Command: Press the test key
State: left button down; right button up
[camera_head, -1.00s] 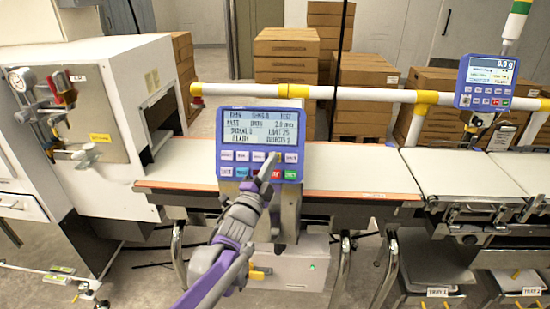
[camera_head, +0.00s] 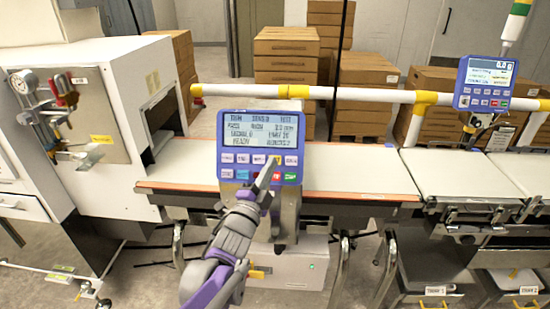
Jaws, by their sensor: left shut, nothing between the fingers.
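The blue control panel (camera_head: 213,118) stands in the middle of the head view, with a lit text screen (camera_head: 260,130) above two rows of keys. The upper row (camera_head: 243,158) has pale keys and a yellow one; the lower row includes blue, red and green (camera_head: 290,176) keys. The key labels are too small to read. My left gripper (camera_head: 270,165) is shut and empty, its tips in front of the right half of the keys, by the yellow key. It hides part of the keypad. I cannot tell whether the tips touch a key. My right gripper is not in view.
A conveyor belt (camera_head: 350,170) runs behind the panel, with a white and yellow rail (camera_head: 360,95) above it. A second blue panel (camera_head: 486,84) stands at the right. A white cabinet (camera_head: 100,130) is at the left. Cardboard boxes (camera_head: 286,55) are stacked behind.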

pick_arm(q)
jog(key=shift+s+r+p, duration=0.15)
jog(key=shift+s+r, duration=0.1)
jog(key=shift+s, duration=0.2)
jog(key=shift+s+r+p, duration=0.15)
jog(key=shift+s+r, duration=0.05)
jog(key=shift+s, duration=0.25)
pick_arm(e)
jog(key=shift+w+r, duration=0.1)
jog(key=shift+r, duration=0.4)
pick_arm(q)
jog(key=s+r+p, duration=0.1)
jog(key=s+p, duration=0.1)
jog(key=s, duration=0.1)
jog(key=s+r, duration=0.1)
jog(key=s, duration=0.1)
jog(key=shift+s+r+p, duration=0.15)
jog(key=shift+r+p, duration=0.2)
jog(key=shift+p, duration=0.05)
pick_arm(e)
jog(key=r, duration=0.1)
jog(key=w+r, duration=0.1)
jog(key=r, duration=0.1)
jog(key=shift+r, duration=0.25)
